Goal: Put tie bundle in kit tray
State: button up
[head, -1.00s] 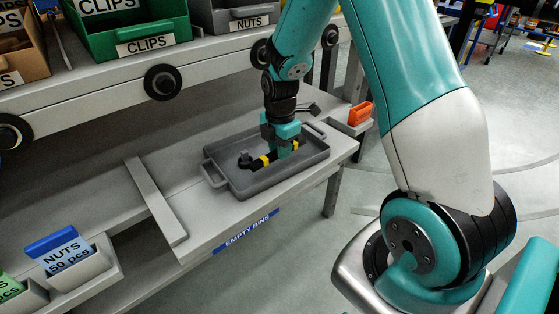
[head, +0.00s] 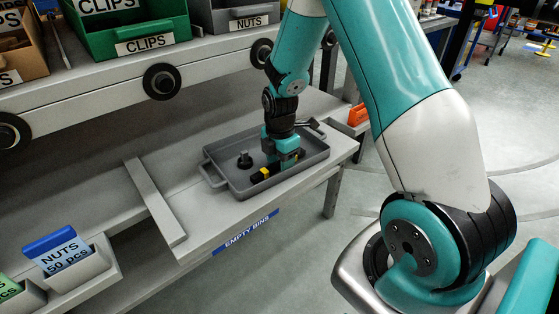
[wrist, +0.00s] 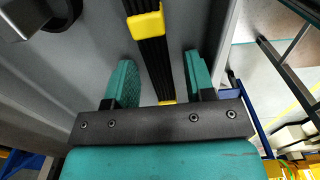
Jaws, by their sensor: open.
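The tie bundle (wrist: 152,50) is a black strip with yellow bands. In the wrist view it runs between the two teal fingers of my gripper (wrist: 160,78), which stand apart with gaps on both sides. In the head view the bundle (head: 264,172) lies in the grey kit tray (head: 237,192), near its front wall and partly hidden by my gripper (head: 284,168). My gripper is open and reaches down into the tray. Whether the bundle lies fully flat on the tray floor is hard to tell.
A black knobbed part (head: 245,160) stands in the tray, left of my gripper. An orange bin (head: 359,115) is beyond the tray at the right. A shelf with a green clips bin (head: 130,38) overhangs at the back. A raised strip (head: 155,200) lies left of the tray.

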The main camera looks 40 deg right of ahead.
notch_tip(320, 180, up, 12)
jog(key=p, duration=0.1)
jog(key=s+a+r+m+y, duration=0.1)
jog(key=s+a+r+m, duration=0.25)
jog(key=a, duration=0.35)
jog(key=s+a+r+m+y, duration=0.1)
jog(key=s+a+r+m, duration=0.1)
jog(key=s+a+r, duration=0.45)
jog(key=s+a+r+m+y, duration=0.2)
jog(key=s+a+m, duration=0.4)
jog(key=s+a, duration=0.3)
jog(key=s, duration=0.3)
jog(key=shift+s, duration=0.15)
jog(key=shift+a, duration=0.1)
